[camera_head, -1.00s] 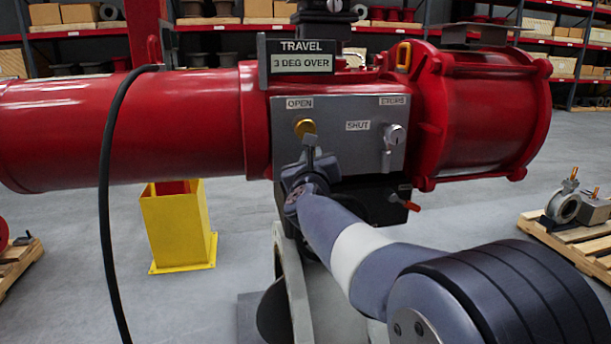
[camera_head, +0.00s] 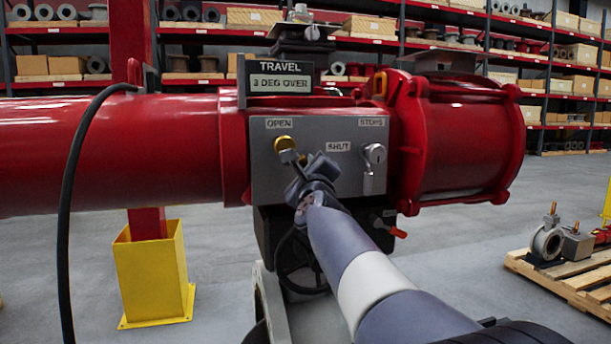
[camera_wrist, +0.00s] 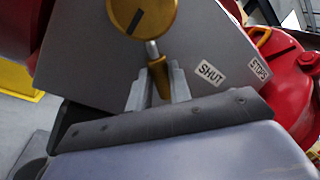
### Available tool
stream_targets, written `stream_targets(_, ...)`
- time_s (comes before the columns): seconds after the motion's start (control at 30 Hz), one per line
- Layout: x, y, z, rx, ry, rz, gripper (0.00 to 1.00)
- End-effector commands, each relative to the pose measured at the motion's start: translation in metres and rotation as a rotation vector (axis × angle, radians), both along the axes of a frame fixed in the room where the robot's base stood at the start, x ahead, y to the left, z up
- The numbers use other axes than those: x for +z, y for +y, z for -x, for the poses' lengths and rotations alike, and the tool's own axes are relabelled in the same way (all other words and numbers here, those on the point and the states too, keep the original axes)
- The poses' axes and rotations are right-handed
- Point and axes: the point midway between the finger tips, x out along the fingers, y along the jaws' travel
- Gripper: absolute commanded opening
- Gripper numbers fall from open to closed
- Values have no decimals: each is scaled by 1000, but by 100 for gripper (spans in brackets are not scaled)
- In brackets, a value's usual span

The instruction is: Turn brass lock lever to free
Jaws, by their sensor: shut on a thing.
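The brass lock lever has a round slotted brass hub (camera_wrist: 143,17), a thin steel rod below it and a brass grip (camera_wrist: 158,76) at the rod's end. In the head view the hub (camera_head: 285,145) sits on the grey panel (camera_head: 262,180) under the OPEN label. My gripper (camera_wrist: 158,88) is shut on the brass grip, with a jaw on each side of it. In the wrist view the rod points down, leaning slightly right. In the head view my gripper (camera_head: 297,162) is just below and right of the hub and hides most of the lever.
A TRAVEL display (camera_head: 281,82) above the panel reads 3 DEG OVER. A steel stop with a hanging piece (camera_head: 374,155) is right of the SHUT label. An orange-tipped handle (camera_head: 397,233) sticks out below. A black hose (camera_head: 72,190) hangs at left. Red cylinders flank the panel.

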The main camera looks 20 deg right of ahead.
Motion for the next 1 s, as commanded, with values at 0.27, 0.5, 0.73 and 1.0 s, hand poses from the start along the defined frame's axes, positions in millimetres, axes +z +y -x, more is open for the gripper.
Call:
stream_targets(0.27, 1, 0, 0, 1, 0, 5, 0)
stream_targets(0.5, 1, 0, 0, 0, -1, 4, 29)
stream_targets(0.73, 1, 0, 0, 0, 0, 3, 41)
stream_targets(1.0, 0, 1, 6, 0, -1, 3, 41)
